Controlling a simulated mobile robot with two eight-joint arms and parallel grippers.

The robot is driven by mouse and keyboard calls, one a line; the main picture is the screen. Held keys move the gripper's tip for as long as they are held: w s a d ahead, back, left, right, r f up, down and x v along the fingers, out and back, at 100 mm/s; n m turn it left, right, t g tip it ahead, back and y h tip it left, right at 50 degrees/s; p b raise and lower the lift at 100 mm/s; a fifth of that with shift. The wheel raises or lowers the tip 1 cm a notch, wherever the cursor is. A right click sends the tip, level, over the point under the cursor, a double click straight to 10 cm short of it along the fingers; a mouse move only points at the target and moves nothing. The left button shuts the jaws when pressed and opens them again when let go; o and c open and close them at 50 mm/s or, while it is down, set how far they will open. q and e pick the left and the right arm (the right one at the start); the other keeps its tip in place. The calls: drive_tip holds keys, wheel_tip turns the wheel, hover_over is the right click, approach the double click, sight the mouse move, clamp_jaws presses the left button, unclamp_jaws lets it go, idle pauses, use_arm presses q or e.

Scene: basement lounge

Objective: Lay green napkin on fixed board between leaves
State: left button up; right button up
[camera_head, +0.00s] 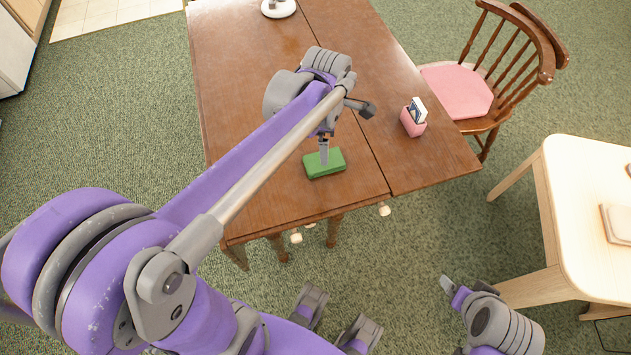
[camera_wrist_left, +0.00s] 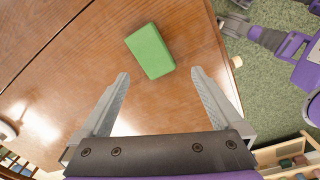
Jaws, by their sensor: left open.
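The green napkin (camera_head: 326,168) looks like a thick folded block. It lies flat on the brown wooden table (camera_head: 250,130), near the front edge and left of a long seam in the top. In the left wrist view the napkin (camera_wrist_left: 150,50) lies beyond the fingertips, between that seam and the table edge. My left gripper (camera_head: 324,152) points down over the napkin. It also shows in the left wrist view (camera_wrist_left: 160,75) with its fingers apart and nothing between them. My right gripper (camera_head: 448,286) is low over the carpet, right of the table; its jaw opening is unclear.
A pink holder (camera_head: 414,126) with cards stands on the table's right section. A white round base (camera_head: 278,8) is at the far edge. A wooden chair with a pink seat (camera_head: 458,92) stands right of the table. A pale table (camera_head: 590,215) is at the right.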

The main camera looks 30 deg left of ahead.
use_arm(q)
drive_tip(key=s+d+f+m+t, duration=0.2)
drive_tip(key=s+m, duration=0.5)
drive_tip(key=m, duration=0.4)
drive_tip(key=s+d+f+m+t, duration=0.1)
drive_tip(key=s+d+m+t, duration=0.1)
drive_tip(key=s+m, duration=0.5)
drive_tip(key=d+m, duration=0.1)
drive_tip(key=m, duration=0.4)
drive_tip(key=shift+s+f, duration=0.2)
drive_tip(key=shift+f, duration=0.2)
